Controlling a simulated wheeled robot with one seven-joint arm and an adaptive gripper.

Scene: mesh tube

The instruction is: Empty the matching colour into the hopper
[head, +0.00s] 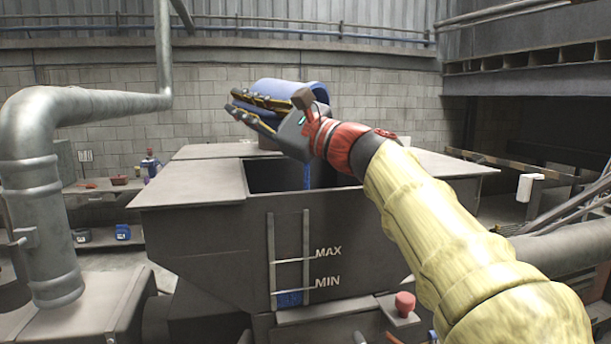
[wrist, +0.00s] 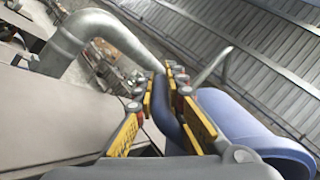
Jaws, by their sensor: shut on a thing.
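My gripper (head: 243,104) is shut on a blue container (head: 290,88) and holds it tipped on its side above the hopper (head: 215,225). In the wrist view, the yellow-padded fingers (wrist: 166,78) are closed around what looks like the handle of the blue container (wrist: 225,112). A thin blue stream (head: 306,175) shows below the container, in the hopper's open top. The hopper's front gauge (head: 289,262) has MAX and MIN marks, with blue (head: 289,299) showing at its bottom, below MIN. The inside of the container is hidden in the head view.
A large grey pipe (head: 45,180) stands at the left. A red knob (head: 404,304) is at the hopper's lower front right. A shelf behind at left holds a dark bottle (head: 151,163) and a red bowl (head: 119,180). Pipes run along the right side.

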